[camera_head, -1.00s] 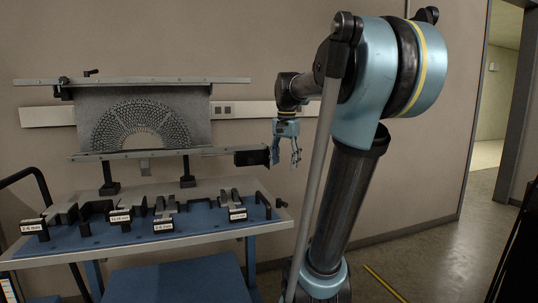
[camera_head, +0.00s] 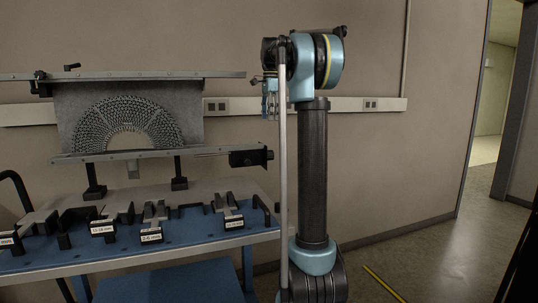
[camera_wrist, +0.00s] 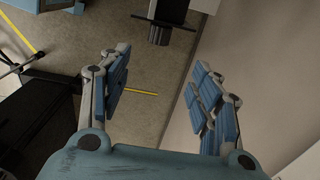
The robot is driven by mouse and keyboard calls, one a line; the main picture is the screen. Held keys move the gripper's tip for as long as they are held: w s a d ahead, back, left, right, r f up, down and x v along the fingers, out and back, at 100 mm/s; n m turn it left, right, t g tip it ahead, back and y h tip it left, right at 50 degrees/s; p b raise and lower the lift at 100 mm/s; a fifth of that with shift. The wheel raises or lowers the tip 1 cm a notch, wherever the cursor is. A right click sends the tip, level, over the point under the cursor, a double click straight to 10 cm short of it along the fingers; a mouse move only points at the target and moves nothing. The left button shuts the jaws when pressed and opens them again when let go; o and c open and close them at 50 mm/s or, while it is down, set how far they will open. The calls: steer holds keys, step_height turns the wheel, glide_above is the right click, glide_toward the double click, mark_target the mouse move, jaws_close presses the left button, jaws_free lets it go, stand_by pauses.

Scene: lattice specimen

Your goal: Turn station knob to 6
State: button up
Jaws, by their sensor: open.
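The station has a semicircular perforated plate (camera_head: 125,125) between two rails. At the lower rail's right end is a black block with a round end (camera_head: 249,157), which looks like the station knob. Its number marks are too small to read. My gripper (camera_head: 269,112) hangs fingers down, above and slightly right of this block, apart from it. In the wrist view, my gripper (camera_wrist: 163,65) is open with nothing between its blue-padded fingers. A black round part (camera_wrist: 159,34) shows beyond the fingertips at the top, likely the same knob.
A blue-topped bench (camera_head: 190,230) below the station bears several grey-and-black holders with white labels. A pale wall rail (camera_head: 330,107) with sockets runs behind. Open floor (camera_head: 440,260) and a doorway lie to the right.

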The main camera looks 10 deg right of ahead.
mark_target(270, 151)
step_height(270, 151, down, 17)
stand_by(0.6)
steer(key=shift+c, duration=0.6)
steer(key=c, duration=1)
